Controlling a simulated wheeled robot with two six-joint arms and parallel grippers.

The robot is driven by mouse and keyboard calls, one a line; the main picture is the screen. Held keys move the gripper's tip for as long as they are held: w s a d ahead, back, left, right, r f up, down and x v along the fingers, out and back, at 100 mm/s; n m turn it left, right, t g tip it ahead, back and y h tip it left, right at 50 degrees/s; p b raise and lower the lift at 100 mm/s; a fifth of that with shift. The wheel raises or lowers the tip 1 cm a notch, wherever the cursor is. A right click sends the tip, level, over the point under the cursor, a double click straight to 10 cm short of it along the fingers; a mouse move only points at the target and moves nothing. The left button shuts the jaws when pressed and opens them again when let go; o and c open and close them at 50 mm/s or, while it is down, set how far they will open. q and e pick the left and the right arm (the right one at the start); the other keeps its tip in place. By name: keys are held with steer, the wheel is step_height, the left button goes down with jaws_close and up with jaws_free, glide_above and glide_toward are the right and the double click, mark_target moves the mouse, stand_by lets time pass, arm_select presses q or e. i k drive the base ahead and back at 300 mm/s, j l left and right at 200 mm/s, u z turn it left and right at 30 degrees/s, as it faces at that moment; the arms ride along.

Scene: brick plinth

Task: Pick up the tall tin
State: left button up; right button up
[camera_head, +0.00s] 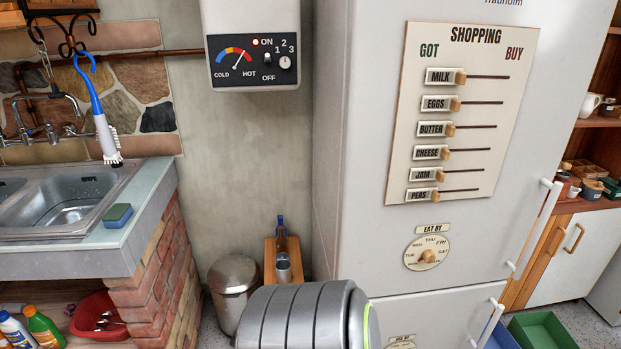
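A small grey metal cylinder (283,268) stands on a narrow wooden stand (269,264) against the wall, between the bin and the fridge. It may be the tall tin, but it is too small in view to be sure. A slim dark blue and brown item (281,234) stands just behind it. The lower part of the stand is hidden behind a large grey ribbed form at the bottom centre. Neither of my grippers is in view.
A lidded metal bin (233,283) stands left of the stand. The tall white fridge (350,130) closes off the right side. The brick-sided sink counter (150,215) is at the left. A green crate (543,331) sits on the floor at the lower right.

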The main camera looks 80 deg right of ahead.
mark_target(282, 267)
steer(key=z, duration=2.5)
